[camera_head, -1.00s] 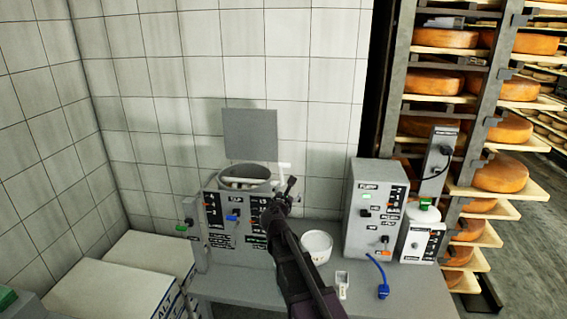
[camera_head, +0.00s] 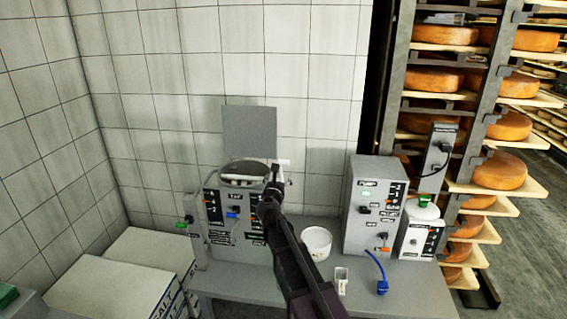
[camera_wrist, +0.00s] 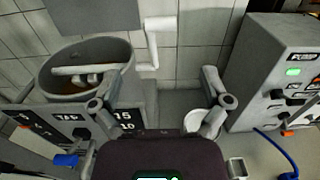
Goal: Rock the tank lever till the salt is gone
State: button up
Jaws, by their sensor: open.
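The grey tank (camera_head: 208,250) stands on the bench with its round open top (camera_head: 246,170) and a raised grey lid (camera_head: 250,130). In the wrist view, white bars (camera_wrist: 80,70) lie across the tank opening (camera_wrist: 62,85), with brownish stuff below; I cannot tell how much salt is there. The white lever (camera_wrist: 151,48) rises at the tank's right side, and its end shows in the head view (camera_head: 284,161). My gripper (camera_wrist: 160,100) is open and empty, its fingers apart in front of the lever. In the head view my gripper (camera_head: 270,192) hides the tank's right front.
A white bowl (camera_head: 316,240), a small white holder (camera_head: 341,282) and a blue plug (camera_head: 382,287) lie to the right. The pump box (camera_head: 368,235) stands beyond them.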

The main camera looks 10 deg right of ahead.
aim_at(284, 162)
jog(key=x, duration=1.2)
jog(key=shift+w, duration=0.2)
jog(key=c, duration=1.3)
